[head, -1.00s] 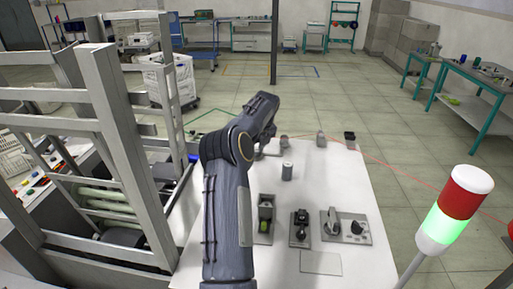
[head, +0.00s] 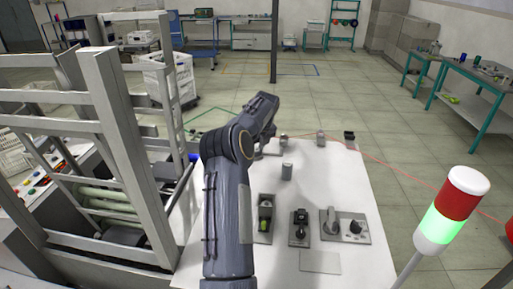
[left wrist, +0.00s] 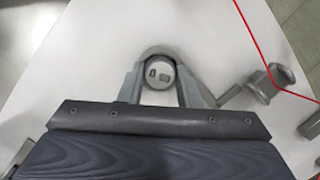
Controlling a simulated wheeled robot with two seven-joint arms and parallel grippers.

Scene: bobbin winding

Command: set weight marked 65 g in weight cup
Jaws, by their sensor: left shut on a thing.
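My left gripper (left wrist: 160,88) is shut on a round grey weight (left wrist: 160,73). Its pale top shows dark marks that I cannot read. In the head view my left arm reaches out over the white table, and its wrist hides most of the gripper and weight. Another grey cylinder (head: 320,137) and a dark cup-like piece (head: 349,136) stand farther back. I cannot tell for certain which thing is the weight cup. My right gripper is out of view.
The white table (head: 350,190) has several fixtures near its front: a box with a green part (head: 265,215), a dark device (head: 300,228) and a knobbed plate (head: 345,225). A grey frame (head: 115,130) rises at left. A red-green signal light (head: 452,208) stands at front right.

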